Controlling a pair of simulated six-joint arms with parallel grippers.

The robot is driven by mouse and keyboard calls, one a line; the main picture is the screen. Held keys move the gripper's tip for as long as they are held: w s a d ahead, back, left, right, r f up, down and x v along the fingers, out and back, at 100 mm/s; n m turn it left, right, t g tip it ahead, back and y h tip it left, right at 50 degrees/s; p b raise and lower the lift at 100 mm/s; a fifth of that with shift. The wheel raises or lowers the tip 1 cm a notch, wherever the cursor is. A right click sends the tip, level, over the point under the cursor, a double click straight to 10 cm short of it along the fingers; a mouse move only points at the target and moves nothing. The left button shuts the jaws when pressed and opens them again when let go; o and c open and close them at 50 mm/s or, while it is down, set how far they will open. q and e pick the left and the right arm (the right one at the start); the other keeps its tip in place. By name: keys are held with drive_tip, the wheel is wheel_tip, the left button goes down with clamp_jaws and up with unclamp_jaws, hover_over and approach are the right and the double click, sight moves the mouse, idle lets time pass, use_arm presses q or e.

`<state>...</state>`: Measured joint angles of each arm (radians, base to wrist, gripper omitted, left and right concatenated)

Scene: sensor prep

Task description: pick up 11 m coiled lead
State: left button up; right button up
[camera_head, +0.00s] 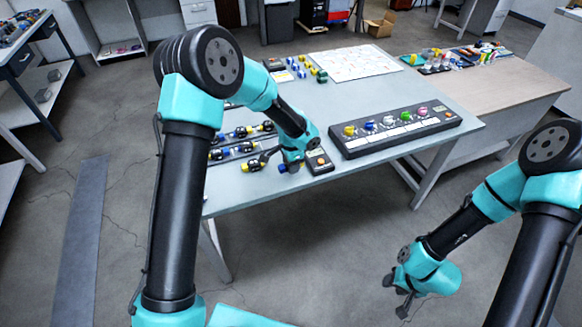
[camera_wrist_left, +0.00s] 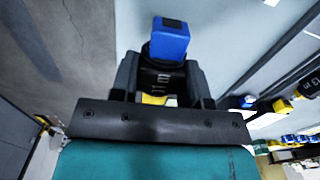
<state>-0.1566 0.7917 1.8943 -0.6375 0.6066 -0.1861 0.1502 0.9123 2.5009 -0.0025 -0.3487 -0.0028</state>
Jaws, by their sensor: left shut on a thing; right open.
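Several dark coiled leads with blue and yellow ends lie in rows at the table's left side, one of them (camera_head: 238,132) near the back. My left gripper (camera_head: 268,160) is low over the table's front left and shut on one coiled lead. That lead's yellow end (camera_head: 250,166) and blue end (camera_head: 283,168) show on either side of the fingers. In the left wrist view its blue end (camera_wrist_left: 170,40) stands out beyond the fingers, and a bit of yellow shows between them. The fingers hide most of its coil; its length marking cannot be read. My right gripper (camera_head: 405,303) is open and empty above the floor.
A small dark box with an orange button (camera_head: 319,162) sits just right of my left gripper. A dark panel (camera_head: 360,150) with coloured pieces lies further right. A white printed sheet (camera_head: 355,64) lies at the back. The middle of the grey table (camera_head: 345,100) is clear.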

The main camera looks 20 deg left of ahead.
use_arm(q)
drive_tip(key=s+d+r, duration=0.1)
drive_tip(key=s+d, duration=0.3)
drive_tip(key=s, duration=1.1)
drive_tip(key=shift+d, duration=0.15)
drive_tip(key=shift+r, duration=0.1)
